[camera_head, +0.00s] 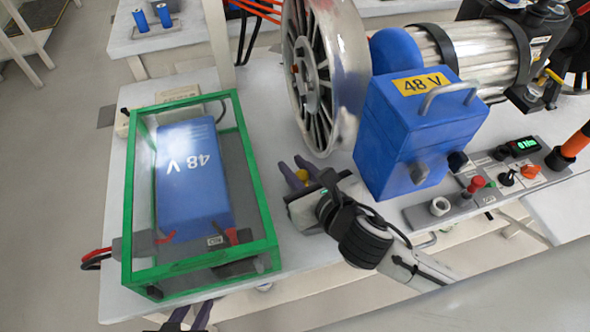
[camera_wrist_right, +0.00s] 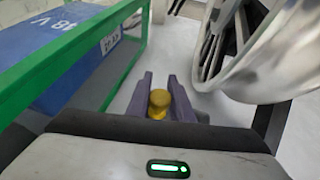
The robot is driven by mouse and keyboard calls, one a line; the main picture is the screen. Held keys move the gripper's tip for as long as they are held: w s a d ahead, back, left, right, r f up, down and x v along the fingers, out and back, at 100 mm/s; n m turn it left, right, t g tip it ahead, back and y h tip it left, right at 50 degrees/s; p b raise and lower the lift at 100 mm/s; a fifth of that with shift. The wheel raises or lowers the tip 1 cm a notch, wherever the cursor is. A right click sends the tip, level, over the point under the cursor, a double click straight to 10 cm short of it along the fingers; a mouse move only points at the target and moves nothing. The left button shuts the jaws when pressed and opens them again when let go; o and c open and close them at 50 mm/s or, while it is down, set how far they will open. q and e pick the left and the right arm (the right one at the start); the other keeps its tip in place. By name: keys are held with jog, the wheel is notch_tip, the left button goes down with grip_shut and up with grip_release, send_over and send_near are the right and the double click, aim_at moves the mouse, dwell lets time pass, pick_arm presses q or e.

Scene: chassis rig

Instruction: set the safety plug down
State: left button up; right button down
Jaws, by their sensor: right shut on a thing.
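The safety plug (camera_wrist_right: 159,103) shows as a small yellow rounded piece between the purple fingers of my right gripper (camera_wrist_right: 160,92). In the head view the right gripper (camera_head: 300,175) is shut on the plug (camera_head: 302,176), over the white table between the green-framed case and the spoked wheel. Most of the plug is hidden by the fingers. I cannot tell whether its underside touches the table. Two purple fingers of my left gripper (camera_head: 193,315) show at the bottom edge of the head view, apart and with nothing visible between them.
The green-framed clear case (camera_head: 262,190) with a blue 48 V block (camera_head: 190,185) stands left. The spoked wheel (camera_head: 345,70) and a blue 48 V box (camera_head: 385,135) stand right. A control strip (camera_head: 430,213) lies further right. Bare white table (camera_head: 262,110) lies between case and wheel.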

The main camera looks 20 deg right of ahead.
jog(key=shift+f, duration=0.35)
jog(key=c, duration=1.6)
grip_release()
jog(key=shift+f, duration=0.1)
jog(key=shift+o, duration=0.2)
jog(key=shift+s+r, duration=0.2)
jog(key=shift+s, duration=0.05)
jog(key=p+v, duration=0.1)
jog(key=v, duration=1)
jog(key=shift+s+d+r, duration=0.15)
jog(key=shift+s, duration=0.1)
